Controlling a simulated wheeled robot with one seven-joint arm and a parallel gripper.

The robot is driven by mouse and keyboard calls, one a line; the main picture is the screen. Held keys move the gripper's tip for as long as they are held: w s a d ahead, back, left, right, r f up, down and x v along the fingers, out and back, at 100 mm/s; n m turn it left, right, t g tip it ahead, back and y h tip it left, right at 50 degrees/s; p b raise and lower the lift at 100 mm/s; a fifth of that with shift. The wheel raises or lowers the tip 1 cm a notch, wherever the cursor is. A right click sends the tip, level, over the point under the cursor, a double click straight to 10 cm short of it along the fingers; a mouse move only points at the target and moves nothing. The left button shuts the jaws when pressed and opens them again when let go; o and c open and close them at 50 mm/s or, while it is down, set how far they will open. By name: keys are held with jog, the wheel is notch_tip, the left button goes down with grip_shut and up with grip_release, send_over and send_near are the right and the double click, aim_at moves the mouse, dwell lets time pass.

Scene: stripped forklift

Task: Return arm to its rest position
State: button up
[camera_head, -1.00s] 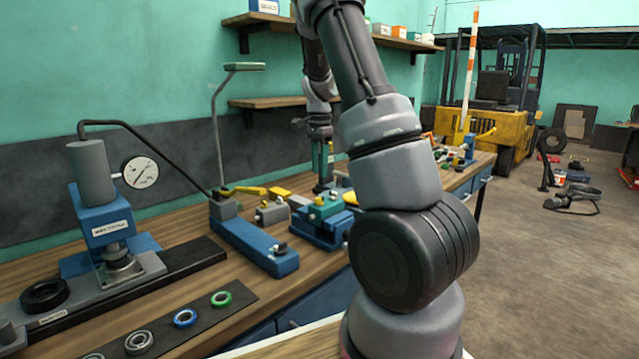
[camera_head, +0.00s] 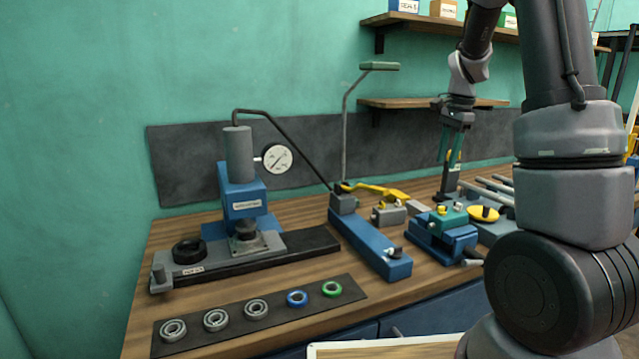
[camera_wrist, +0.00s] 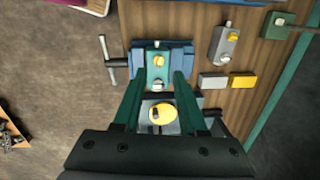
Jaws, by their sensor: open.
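My gripper (camera_head: 450,148) points down above the right part of the workbench in the head view, over the blue vise and its neighbours. In the wrist view my gripper (camera_wrist: 157,92) shows two green fingers spread apart with nothing held between them. Below them is the blue vise (camera_wrist: 180,50) with a teal block (camera_wrist: 155,62) in its jaws. A yellow disc (camera_wrist: 162,113) lies closer to the palm. My arm rises on the right side of the head view, bent at the elbow.
A press with a gauge (camera_head: 277,158) stands left on the workbench (camera_head: 300,265). Several bearings lie on a dark mat (camera_head: 262,322) in front. A blue fixture (camera_head: 370,245) stands left of the vise (camera_head: 440,235). Shelves (camera_head: 430,102) on the wall are near my arm.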

jog(key=s+a+r+n+t, duration=0.3)
jog(key=s+a+r+n, duration=0.2)
jog(key=s, duration=0.7)
jog(key=s+a+r+n+t+y, duration=0.1)
jog(key=s+a+r+n+t, duration=0.2)
jog(key=s, duration=0.9)
jog(key=a+r+n, duration=0.2)
jog(key=a+r, duration=0.2)
jog(key=a, duration=0.1)
jog(key=shift+s+r+n, duration=0.3)
jog(key=shift+r+n, duration=0.05)
jog(key=shift+n, duration=0.05)
jog(key=shift+w, duration=0.1)
